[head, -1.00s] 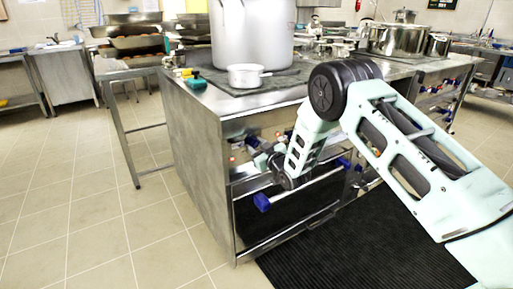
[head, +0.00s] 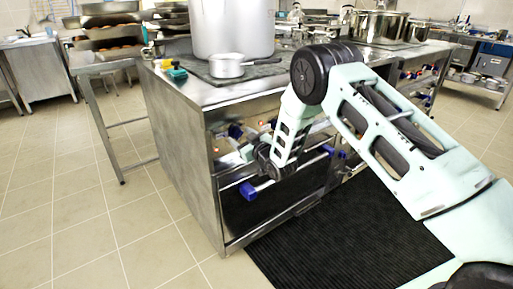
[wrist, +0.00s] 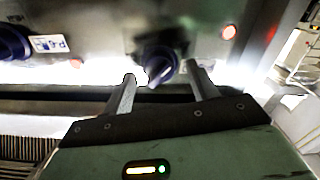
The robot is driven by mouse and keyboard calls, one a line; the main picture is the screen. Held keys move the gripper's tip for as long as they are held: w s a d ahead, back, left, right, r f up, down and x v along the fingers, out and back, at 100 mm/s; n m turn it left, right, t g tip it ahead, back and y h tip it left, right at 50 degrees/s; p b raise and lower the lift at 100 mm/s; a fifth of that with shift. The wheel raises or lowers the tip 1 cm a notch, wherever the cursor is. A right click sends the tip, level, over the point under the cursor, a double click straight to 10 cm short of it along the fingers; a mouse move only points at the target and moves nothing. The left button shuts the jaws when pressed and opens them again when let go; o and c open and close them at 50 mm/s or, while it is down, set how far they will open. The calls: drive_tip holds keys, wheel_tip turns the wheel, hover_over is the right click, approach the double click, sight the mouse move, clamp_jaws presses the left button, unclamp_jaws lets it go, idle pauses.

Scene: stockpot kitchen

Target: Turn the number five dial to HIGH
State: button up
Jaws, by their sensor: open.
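A dark dial (wrist: 160,64) on the steel stove front (wrist: 120,30) lies between the fingertips of my gripper (wrist: 161,72) in the wrist view. My gripper is open, with one finger on each side of the dial. I cannot tell whether either finger touches it. Glare hides the lower front, and no number or HIGH mark can be read by this dial. In the head view my gripper (head: 247,151) is at the left part of the stove front, partly hidden by my arm.
A blue-ended oven handle (head: 249,191) sticks out below. A big pot (head: 232,30) and a small saucepan (head: 227,66) stand on top.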

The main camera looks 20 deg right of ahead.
drive_tip(key=v, duration=1.6)
drive_tip(key=shift+s+p, duration=0.25)
drive_tip(key=shift+p, duration=0.1)
drive_tip(key=s+a+r+g+h, duration=0.1)
drive_tip(key=s+a+r+g, duration=0.2)
drive_tip(key=s+a+g, duration=0.3)
drive_tip(key=s+a+r+g, duration=0.3)
drive_tip(key=s+a+r, duration=0.15)
drive_tip(key=a, duration=0.25)
drive_tip(key=s+r+n+g+h, duration=0.15)
drive_tip(key=s+g, duration=0.25)
drive_tip(key=s, duration=0.9)
drive_tip(key=s+r+g+h, duration=0.2)
drive_tip(key=s+r+g, duration=0.15)
drive_tip(key=s, duration=0.85)
wheel_tip(320, 180, up, 18)
drive_tip(key=s+d+p, duration=0.1)
drive_tip(key=p, duration=1.7)
drive_tip(key=shift+s+d+g, duration=0.2)
drive_tip(key=shift+s+g, duration=0.1)
drive_tip(key=shift+g, duration=0.05)
